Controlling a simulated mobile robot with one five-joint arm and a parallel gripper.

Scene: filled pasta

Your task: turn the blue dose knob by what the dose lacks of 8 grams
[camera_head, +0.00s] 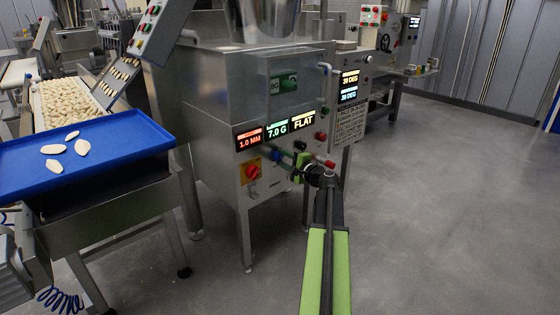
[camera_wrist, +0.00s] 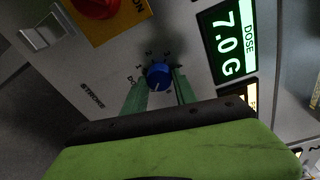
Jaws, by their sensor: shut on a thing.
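The blue dose knob (camera_wrist: 158,76) is on the machine's front panel in the wrist view, with a scale printed around it and a white mark on its face. My gripper (camera_wrist: 160,88) has one green finger on each side of the knob and is shut on it. In the head view my gripper (camera_head: 290,160) reaches the panel below the displays, and the knob is hard to make out there. The green dose display (camera_head: 277,130) reads 7.0 G. It also reads 7.0 G in the wrist view (camera_wrist: 228,45).
A red display (camera_head: 248,138) reads 1.0 MM and another display (camera_head: 303,121) reads FLAT. A red stop knob on a yellow plate (camera_head: 251,172) sits left of my gripper. A blue tray (camera_head: 120,138) with several pasta pieces stands at the left. The floor at the right is clear.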

